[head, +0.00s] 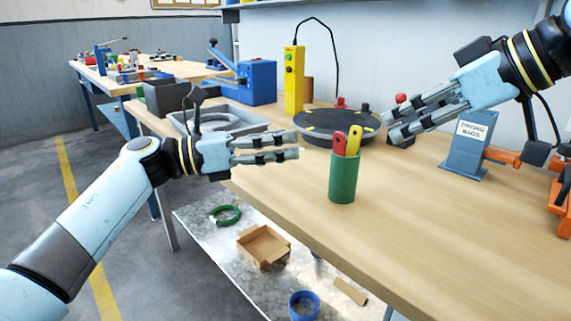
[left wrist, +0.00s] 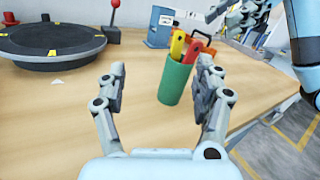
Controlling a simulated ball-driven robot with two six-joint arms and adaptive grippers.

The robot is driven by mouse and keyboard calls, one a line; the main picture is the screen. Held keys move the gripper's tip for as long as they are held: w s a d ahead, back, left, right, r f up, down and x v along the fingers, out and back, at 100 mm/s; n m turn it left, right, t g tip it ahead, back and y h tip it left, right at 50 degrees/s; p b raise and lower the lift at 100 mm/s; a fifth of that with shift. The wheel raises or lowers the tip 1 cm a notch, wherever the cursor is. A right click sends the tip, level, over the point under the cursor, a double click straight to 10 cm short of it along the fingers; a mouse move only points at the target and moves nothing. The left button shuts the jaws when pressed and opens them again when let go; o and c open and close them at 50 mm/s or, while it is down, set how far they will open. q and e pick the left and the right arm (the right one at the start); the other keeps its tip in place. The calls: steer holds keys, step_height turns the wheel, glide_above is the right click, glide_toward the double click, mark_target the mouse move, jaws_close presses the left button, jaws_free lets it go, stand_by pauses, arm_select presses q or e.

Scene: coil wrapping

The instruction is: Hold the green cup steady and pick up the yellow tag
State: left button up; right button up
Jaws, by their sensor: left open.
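The green cup (head: 343,180) stands upright on the wooden workbench and also shows in the left wrist view (left wrist: 174,82). The yellow tag (head: 354,139) sticks up out of the cup beside a red tag (head: 339,143); both also show in the left wrist view, yellow (left wrist: 177,45) and red (left wrist: 194,50). My left gripper (head: 297,146) is open and empty, to the left of the cup, its fingers pointing at it. In the left wrist view the cup stands ahead between the fingertips (left wrist: 161,75). My right gripper (head: 388,128) is above and right of the cup, its fingers close together.
A dark round turntable (head: 325,127) lies behind the cup, with a yellow control box (head: 294,80) beyond it. A grey tray (head: 215,123) and blue press (head: 256,82) stand at the back left. A blue stand (head: 466,143) is at right. The bench front right is clear.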

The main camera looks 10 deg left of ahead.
mark_target(347, 172)
arm_select(q)
steer(key=s+f+m, duration=0.1)
steer(key=s+d+f, duration=0.1)
steer(key=f, duration=0.1)
steer(key=s+d+f+m+g, duration=0.1)
steer(key=f, duration=0.1)
steer(key=shift+m, duration=0.3)
steer(key=shift+d+f, duration=0.1)
steer(key=shift+d, duration=0.25)
steer(key=x, duration=1)
steer(key=shift+w+f, duration=0.15)
steer(key=shift+c, duration=0.3)
steer(key=c, duration=1.2)
steer(key=shift+c, duration=0.2)
